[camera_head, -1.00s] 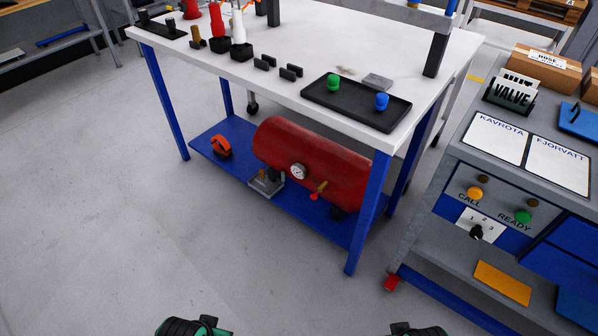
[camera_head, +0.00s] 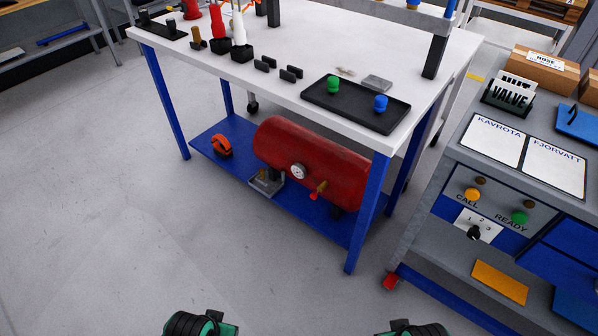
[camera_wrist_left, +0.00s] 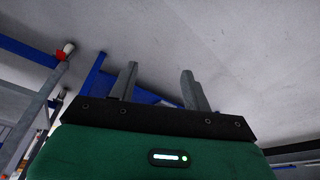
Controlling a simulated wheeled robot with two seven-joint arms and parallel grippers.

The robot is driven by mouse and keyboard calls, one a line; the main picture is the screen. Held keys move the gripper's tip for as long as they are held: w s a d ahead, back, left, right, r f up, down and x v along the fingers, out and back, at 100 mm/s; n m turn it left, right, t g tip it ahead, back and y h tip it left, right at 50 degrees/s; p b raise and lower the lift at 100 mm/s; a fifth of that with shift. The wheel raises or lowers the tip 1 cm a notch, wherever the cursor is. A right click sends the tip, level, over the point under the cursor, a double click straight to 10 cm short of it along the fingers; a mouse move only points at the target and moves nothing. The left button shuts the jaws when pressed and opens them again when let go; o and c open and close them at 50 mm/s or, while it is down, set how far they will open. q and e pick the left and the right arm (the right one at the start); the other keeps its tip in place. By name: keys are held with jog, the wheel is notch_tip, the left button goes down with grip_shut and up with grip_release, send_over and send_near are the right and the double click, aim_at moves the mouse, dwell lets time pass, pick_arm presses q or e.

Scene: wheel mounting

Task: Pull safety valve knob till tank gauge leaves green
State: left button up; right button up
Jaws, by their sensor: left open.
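A red tank (camera_head: 335,162) lies on its side on the blue lower shelf (camera_head: 215,158) of the white workbench. A round white-faced gauge (camera_head: 298,171) is on its near side; its needle and any green zone are too small to read. To the gauge's right, a brass valve (camera_head: 321,186) with a small red knob (camera_head: 313,196) sticks out of the tank. In the left wrist view my left gripper (camera_wrist_left: 160,85) is open and empty, its two fingers apart over floor and blue frame parts. Only green and black parts of my arms show at the head view's bottom edge.
The bench's blue front leg (camera_head: 368,215) stands just right of the valve. A grey pedal-like block (camera_head: 266,183) and an orange item (camera_head: 221,146) are on the shelf. A control cart (camera_head: 500,200) stands at the right. The floor before the bench is clear.

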pick_arm(q)
jog(key=s+a+p, duration=0.4)
jog(key=s, duration=0.2)
jog(key=shift+s+a, duration=0.25)
jog(key=shift+a, duration=0.1)
dwell(0.6)
